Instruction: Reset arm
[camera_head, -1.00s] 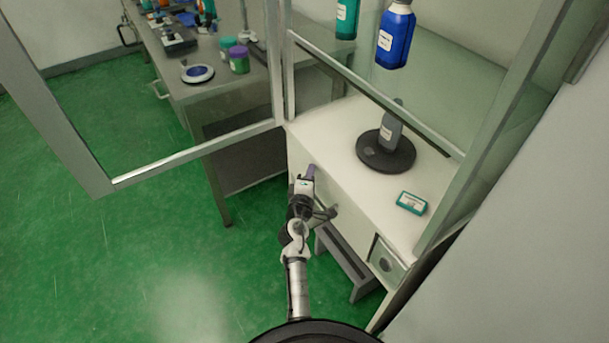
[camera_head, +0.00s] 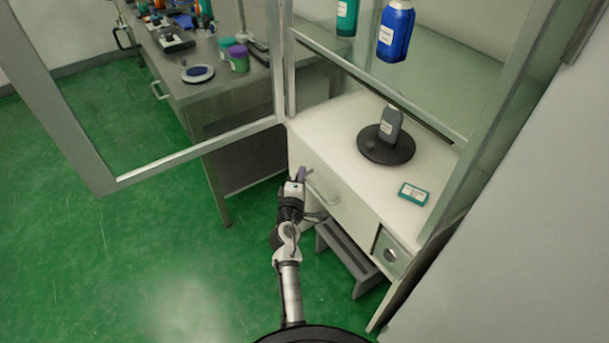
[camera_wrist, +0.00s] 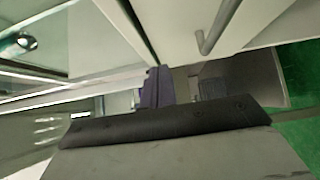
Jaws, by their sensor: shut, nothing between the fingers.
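My gripper (camera_head: 301,173) is at the end of my arm in the head view, in front of the white cabinet's upper left front, close to the bar handle (camera_head: 322,192). Its purple fingers are shut with nothing between them. They also show in the wrist view (camera_wrist: 157,88), with the cabinet front and bar handle (camera_wrist: 218,28) above and to the right. I cannot tell whether the fingers touch the cabinet.
On the white cabinet top (camera_head: 335,125) stand a grey bottle (camera_head: 390,124) on a dark round base (camera_head: 372,150) and a teal box (camera_head: 413,194). A glass door (camera_head: 185,155) hangs open at left. A grey step stool (camera_head: 348,258) stands below. Green floor at left is clear.

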